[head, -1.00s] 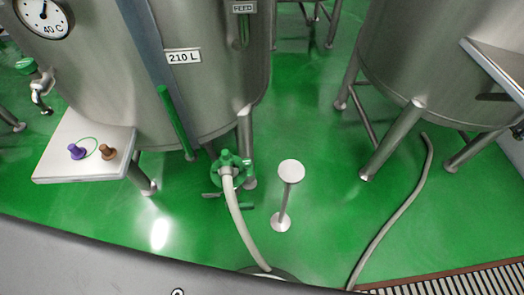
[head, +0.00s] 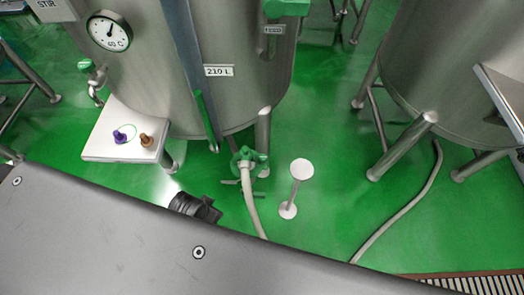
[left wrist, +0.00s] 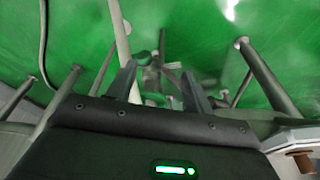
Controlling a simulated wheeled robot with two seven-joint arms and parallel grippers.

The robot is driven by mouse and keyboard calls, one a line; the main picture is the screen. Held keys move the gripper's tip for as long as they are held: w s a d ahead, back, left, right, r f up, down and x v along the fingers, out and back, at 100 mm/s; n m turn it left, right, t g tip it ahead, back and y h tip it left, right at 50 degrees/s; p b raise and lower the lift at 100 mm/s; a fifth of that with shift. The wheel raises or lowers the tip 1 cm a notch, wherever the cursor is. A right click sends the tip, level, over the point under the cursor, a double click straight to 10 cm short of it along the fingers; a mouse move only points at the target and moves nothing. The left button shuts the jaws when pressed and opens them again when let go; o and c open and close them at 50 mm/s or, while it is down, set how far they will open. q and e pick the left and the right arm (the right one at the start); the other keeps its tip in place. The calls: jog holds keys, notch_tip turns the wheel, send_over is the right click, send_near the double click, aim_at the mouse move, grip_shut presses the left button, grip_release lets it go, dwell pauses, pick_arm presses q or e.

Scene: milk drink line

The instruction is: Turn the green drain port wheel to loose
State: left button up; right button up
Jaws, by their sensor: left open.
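The green drain port wheel (head: 246,157) is low at the front of the 210 L tank (head: 215,95) in the head view, with a pale hose (head: 251,207) running down from it. Small metal levers flank it. My left gripper (left wrist: 160,88) is open in the left wrist view, its two grey fingers apart. Green and metal parts of the drain fitting (left wrist: 142,57) show blurred between and beyond the fingertips; contact cannot be told. In the head view, a dark part of my left arm shows below and left of the wheel. My right gripper is not in view.
A white side tray (head: 100,135) with a purple and a brown knob stands left of the wheel. A white-topped post (head: 302,170) stands close on its right. Tank legs (head: 263,135) rise behind it. Another hose (head: 405,205) lies on the green floor at right.

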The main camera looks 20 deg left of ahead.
pick_arm(q)
notch_tip(320, 180, up, 8)
jog(key=p, duration=0.2)
jog(key=m+g, duration=0.3)
jog(key=m, duration=1.9)
send_near(263, 157)
notch_tip(263, 157, down, 7)
jog(key=b, duration=0.3)
jog(key=shift+f+b, duration=0.3)
jog(key=shift+f, duration=0.55)
jog(key=c, duration=1)
